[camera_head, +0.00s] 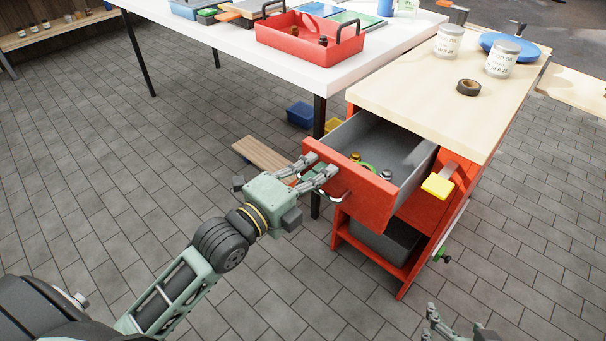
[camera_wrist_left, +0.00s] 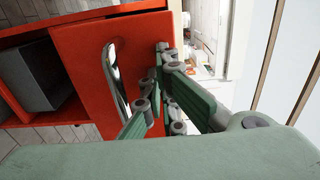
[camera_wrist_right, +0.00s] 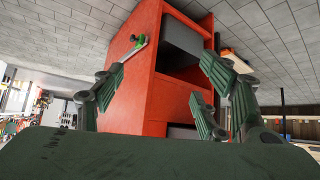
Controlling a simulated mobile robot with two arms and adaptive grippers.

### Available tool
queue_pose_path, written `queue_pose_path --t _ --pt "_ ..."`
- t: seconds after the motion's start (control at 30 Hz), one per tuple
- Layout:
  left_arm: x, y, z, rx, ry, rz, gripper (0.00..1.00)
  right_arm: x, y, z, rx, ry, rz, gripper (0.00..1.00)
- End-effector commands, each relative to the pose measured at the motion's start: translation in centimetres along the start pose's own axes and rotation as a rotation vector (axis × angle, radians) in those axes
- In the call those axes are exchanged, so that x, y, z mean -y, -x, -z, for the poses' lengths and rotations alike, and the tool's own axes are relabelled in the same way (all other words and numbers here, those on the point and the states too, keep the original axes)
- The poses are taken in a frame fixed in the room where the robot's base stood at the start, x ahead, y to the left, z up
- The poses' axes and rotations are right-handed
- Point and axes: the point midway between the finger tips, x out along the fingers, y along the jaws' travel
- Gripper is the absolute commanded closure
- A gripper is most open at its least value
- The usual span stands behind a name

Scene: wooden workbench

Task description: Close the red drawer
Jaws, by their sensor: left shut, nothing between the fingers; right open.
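The red drawer (camera_head: 374,204) stands pulled out of the red wooden-topped workbench (camera_head: 430,88). Its grey inside holds a few small items, among them a green ring. My left gripper (camera_head: 322,166) is shut and empty, its fingers at the outer face of the drawer front beside the metal handle. The left wrist view shows the fingers (camera_wrist_left: 160,80) against the red front, next to the curved handle (camera_wrist_left: 115,75); whether they press on it is hard to tell. My right gripper (camera_head: 436,318) is open and empty, low in front of the bench; the right wrist view shows its fingers (camera_wrist_right: 150,95) spread.
Two white cans (camera_head: 449,42), a dark tape roll (camera_head: 468,87) and a blue dish (camera_head: 512,46) are on the bench top. A yellow-ended part (camera_head: 437,186) sticks out beside the drawer. A white table (camera_head: 290,64) with a red tray stands behind. The tiled floor at left is clear.

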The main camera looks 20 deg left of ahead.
Motion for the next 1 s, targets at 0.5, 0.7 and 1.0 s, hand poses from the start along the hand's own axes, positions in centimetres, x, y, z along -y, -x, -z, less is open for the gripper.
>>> queue_pose_path --t 0.5,0.7,1.0 --pt "0.2 -12.3 -0.1 0.001 -0.002 0.002 1.0 -1.2 5.3 -10.4 0.499 -0.014 -0.025 0.33" --pt "0.1 -15.8 0.0 0.001 -0.001 0.001 1.0 -1.2 5.2 -10.5 0.497 -0.014 -0.025 0.33" --pt "0.0 -18.3 -0.1 0.001 0.0 0.0 1.0 -1.2 5.1 -10.6 0.497 -0.014 -0.025 0.33"
